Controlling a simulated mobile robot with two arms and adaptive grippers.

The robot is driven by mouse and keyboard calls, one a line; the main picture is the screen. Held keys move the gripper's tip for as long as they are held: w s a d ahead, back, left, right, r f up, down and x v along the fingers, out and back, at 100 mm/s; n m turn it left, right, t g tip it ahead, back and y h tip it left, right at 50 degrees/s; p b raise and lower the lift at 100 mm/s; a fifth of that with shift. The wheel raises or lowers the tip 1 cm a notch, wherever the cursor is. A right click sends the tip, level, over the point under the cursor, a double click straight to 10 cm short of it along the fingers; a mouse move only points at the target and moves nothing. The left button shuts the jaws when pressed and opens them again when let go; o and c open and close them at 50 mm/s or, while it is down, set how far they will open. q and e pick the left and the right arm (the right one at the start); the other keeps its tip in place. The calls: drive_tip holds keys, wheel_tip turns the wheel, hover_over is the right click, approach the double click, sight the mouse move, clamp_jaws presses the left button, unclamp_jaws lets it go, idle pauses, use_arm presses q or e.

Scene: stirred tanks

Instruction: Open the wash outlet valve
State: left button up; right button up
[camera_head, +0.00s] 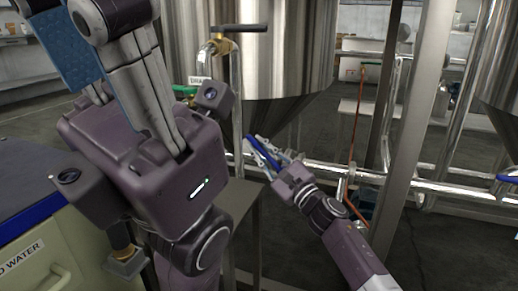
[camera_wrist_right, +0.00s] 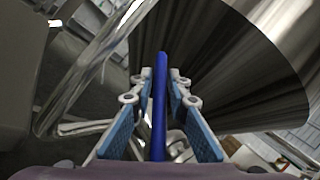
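A long blue valve handle (camera_head: 262,153) sits on the steel piping below the cone of the large tank. No label naming the wash outlet shows on it. My right gripper (camera_head: 268,150) is at this handle. In the right wrist view, the blue handle (camera_wrist_right: 160,105) runs lengthwise between the padded fingers of the right gripper (camera_wrist_right: 161,85). A gap shows on each side, so the fingers are open around it. My left gripper (camera_head: 105,45) is large in the left foreground, away from the handle. Its fingertips are not clearly seen.
A brass valve (camera_head: 217,43) with a black handle is on the pipe at the tank, above a partly hidden label. A steel post (camera_head: 405,130) stands to the right. A cabinet with a blue-edged top (camera_head: 35,215) is at lower left.

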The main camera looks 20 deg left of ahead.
clamp_jaws()
drive_tip(key=shift+a+n+g+h+p, duration=0.3)
drive_tip(key=shift+g+p, duration=0.1)
drive_tip(key=shift+p, duration=0.55)
drive_tip(key=shift+f+p, duration=0.3)
drive_tip(key=shift+f, duration=0.15)
